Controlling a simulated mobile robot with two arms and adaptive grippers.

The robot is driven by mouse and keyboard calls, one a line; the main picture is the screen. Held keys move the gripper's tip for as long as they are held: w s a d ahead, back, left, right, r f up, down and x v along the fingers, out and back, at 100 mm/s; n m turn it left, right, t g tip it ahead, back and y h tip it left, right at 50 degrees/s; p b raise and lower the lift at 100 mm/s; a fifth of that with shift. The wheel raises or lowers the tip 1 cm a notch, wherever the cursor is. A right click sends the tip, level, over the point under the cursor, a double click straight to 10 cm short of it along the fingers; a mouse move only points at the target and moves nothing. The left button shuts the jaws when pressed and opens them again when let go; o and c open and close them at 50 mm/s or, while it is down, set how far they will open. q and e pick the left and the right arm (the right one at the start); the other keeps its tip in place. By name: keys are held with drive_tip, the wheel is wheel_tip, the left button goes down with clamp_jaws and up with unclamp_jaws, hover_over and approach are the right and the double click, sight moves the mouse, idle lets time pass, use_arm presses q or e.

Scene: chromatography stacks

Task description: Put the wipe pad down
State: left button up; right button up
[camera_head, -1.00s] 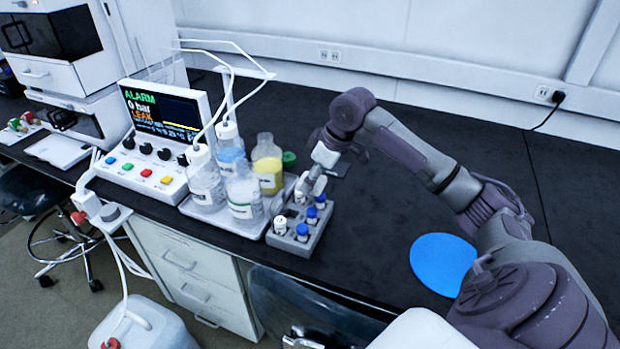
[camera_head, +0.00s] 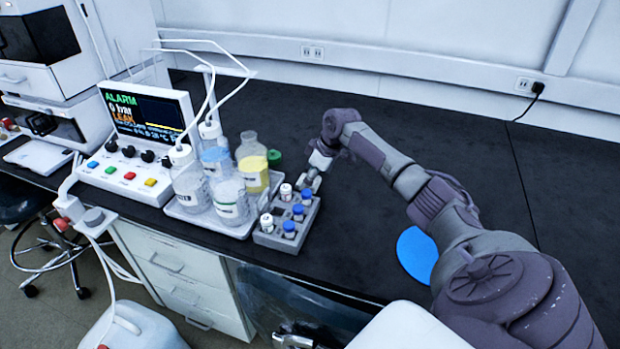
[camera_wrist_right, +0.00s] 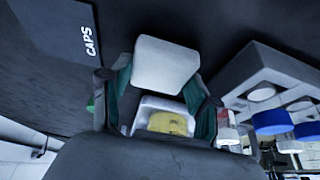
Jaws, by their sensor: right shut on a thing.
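My right gripper (camera_head: 311,184) is low over the black bench, just behind the far right corner of the grey vial rack (camera_head: 268,240). In the right wrist view the gripper (camera_wrist_right: 160,112) is shut on the white wipe pad (camera_wrist_right: 165,65), held between teal-lined fingers. A yellow patch shows on a white surface between the fingers; I cannot tell whether it is a stain on the pad. In the head view the pad is small and mostly hidden by the gripper. Whether it touches the bench is not clear. My left gripper is not in view.
The rack holds blue-capped vials (camera_head: 289,228) and white-capped vials (camera_head: 266,222). Bottles, one with yellow liquid (camera_head: 252,178), stand on a tray to its left. A green cap (camera_head: 274,158) and a dark CAPS mat (camera_wrist_right: 60,22) lie near the gripper. A blue disc (camera_head: 414,255) lies right.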

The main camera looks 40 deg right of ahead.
drive_tip(key=shift+f, duration=0.25)
drive_tip(key=o, duration=1.2)
drive_tip(key=shift+r, duration=0.15)
drive_tip(key=v, duration=1.2)
drive_tip(key=shift+r+p, duration=0.1)
drive_tip(key=shift+p, duration=0.2)
